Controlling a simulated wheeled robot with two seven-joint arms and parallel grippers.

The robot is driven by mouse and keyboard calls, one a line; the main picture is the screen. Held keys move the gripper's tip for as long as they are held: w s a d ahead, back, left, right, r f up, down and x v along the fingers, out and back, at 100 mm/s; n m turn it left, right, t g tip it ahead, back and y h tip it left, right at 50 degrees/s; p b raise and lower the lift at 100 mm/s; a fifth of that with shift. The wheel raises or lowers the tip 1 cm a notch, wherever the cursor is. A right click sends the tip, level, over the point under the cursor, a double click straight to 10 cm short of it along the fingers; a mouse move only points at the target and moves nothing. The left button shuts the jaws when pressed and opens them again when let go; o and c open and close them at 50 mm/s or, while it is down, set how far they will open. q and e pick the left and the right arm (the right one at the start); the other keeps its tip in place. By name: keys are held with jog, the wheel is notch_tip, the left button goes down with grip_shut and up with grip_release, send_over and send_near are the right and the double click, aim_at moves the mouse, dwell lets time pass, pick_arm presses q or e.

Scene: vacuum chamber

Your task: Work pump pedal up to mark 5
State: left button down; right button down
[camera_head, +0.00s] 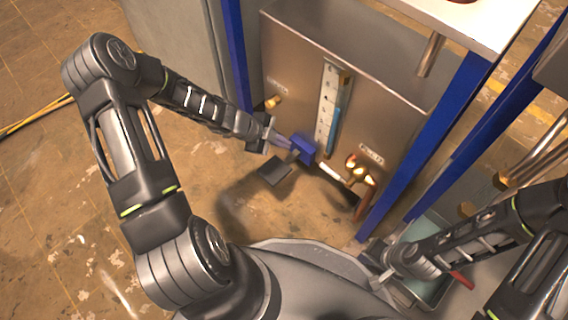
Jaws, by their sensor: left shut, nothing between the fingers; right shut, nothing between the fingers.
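The pump's pedal is a dark flat plate (275,171) low in front of the steel chamber box, next to a blue block (303,151) at the box's lower edge. My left gripper (287,141) is shut and empty, its fingertips at or just above the blue block; I cannot tell whether they touch. A white scale (327,100) with marks stands on the box front. A blue column (334,129) fills about its lower half; the numbers are too small to read surely. My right gripper (371,268) is shut and empty low at the right, away from the pedal.
Brass valve fittings (357,172) with a white handle sit right of the pedal. Blue frame posts (428,140) flank the box. A grey-green bin (429,290) lies under my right arm. The floor left of the pedal is clear, apart from a yellow cable (38,117) farther off.

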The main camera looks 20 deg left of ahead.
aim_at(281, 162)
pick_arm(q)
jog(key=f+b, duration=0.3)
jog(key=f, duration=0.2)
jog(key=shift+s+a+f+b, duration=0.1)
jog(key=shift+s+b, duration=0.1)
jog(key=shift+b, duration=0.15)
jog(key=shift+f, duration=0.15)
jog(key=shift+f, duration=0.1)
dwell(1.5)
jog(key=shift+s+f+b, duration=0.1)
jog(key=shift+f+b, duration=0.2)
jog(key=shift+b, duration=0.1)
jog(key=shift+s+a+f+b, duration=0.1)
jog(key=shift+s+f+b, duration=0.05)
jog(key=shift+f+b, duration=0.75)
dwell(0.8)
jog(key=shift+s+f, duration=0.1)
jog(key=shift+f, duration=0.75)
dwell(0.5)
jog(key=shift+r+p, duration=1.75)
jog(key=shift+r, duration=0.35)
